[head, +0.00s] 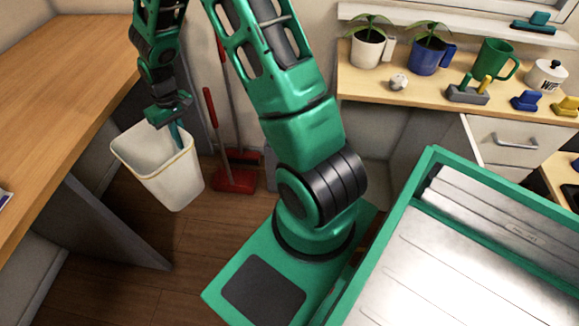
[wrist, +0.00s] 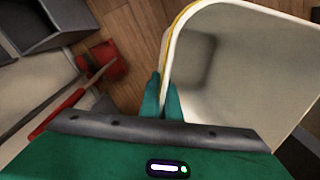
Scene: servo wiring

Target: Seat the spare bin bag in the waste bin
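I cannot tell whether the white lining and yellow edge are the spare bin bag or the bin itself. No separate bag shows.
A red dustpan (head: 235,178) and red-handled brush stand right of the bin. A wooden desk (head: 60,90) with a grey side panel (head: 105,225) is at the left. A shelf (head: 430,92) with potted plants and mugs is at the back right. Bare floor lies in front of the bin.

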